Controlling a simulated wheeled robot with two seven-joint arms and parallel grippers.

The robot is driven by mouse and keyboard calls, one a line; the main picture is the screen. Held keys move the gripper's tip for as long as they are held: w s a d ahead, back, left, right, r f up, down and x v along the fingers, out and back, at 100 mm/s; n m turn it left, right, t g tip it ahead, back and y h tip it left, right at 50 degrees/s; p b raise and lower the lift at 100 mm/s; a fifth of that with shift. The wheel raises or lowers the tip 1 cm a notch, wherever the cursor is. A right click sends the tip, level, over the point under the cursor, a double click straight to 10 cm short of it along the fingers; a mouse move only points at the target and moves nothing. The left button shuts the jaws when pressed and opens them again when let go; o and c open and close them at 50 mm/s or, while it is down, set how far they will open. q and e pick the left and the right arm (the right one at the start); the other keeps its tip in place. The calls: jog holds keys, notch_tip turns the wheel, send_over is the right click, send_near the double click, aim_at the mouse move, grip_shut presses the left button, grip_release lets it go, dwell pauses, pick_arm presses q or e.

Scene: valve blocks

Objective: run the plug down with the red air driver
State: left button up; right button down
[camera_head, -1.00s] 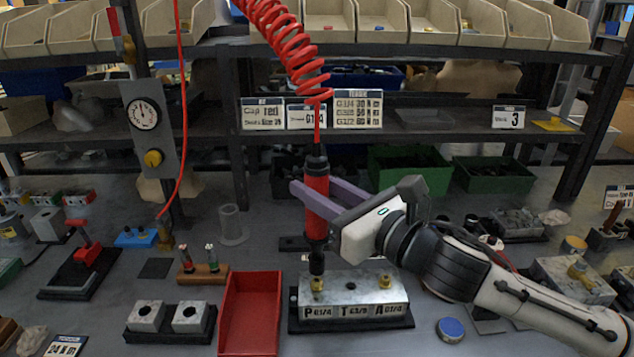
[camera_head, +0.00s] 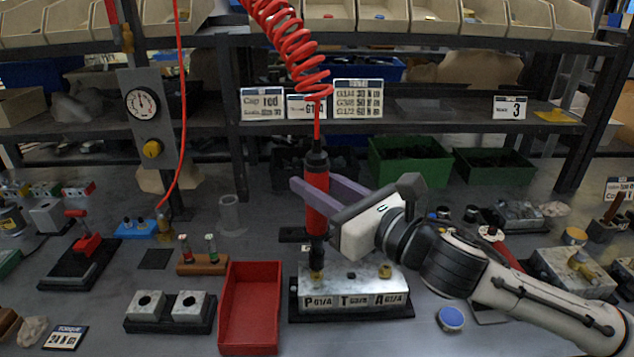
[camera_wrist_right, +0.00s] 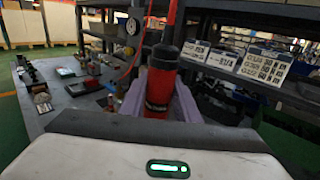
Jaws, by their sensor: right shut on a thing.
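The red air driver (camera_head: 317,205) hangs upright from a red coiled hose. My right gripper (camera_head: 318,196) is shut on its red body; the driver also shows between the fingers in the right wrist view (camera_wrist_right: 160,88). The driver's dark lower end is over the brass plug (camera_head: 316,274) at the block's left port, marked P; whether it is fully seated I cannot tell. The grey valve block (camera_head: 350,280) sits on a dark base and has another brass fitting (camera_head: 385,271) at its right port. My left gripper is not in view.
A red tray (camera_head: 250,310) stands just left of the block. Two small grey blocks (camera_head: 170,308) sit on a dark base farther left. A blue cap (camera_head: 451,318) lies to the right. A gauge panel (camera_head: 146,120) and shelf signs (camera_head: 358,99) are behind.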

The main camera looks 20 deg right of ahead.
jog(key=shift+r+p, duration=0.25)
jog(key=shift+p, duration=0.1)
dwell(0.6)
jog(key=shift+f+b, duration=0.85)
jog(key=shift+f, duration=0.45)
jog(key=shift+r+p, duration=0.15)
jog(key=shift+p, duration=0.2)
dwell(0.6)
jog(key=shift+f, duration=0.7)
dwell(2.3)
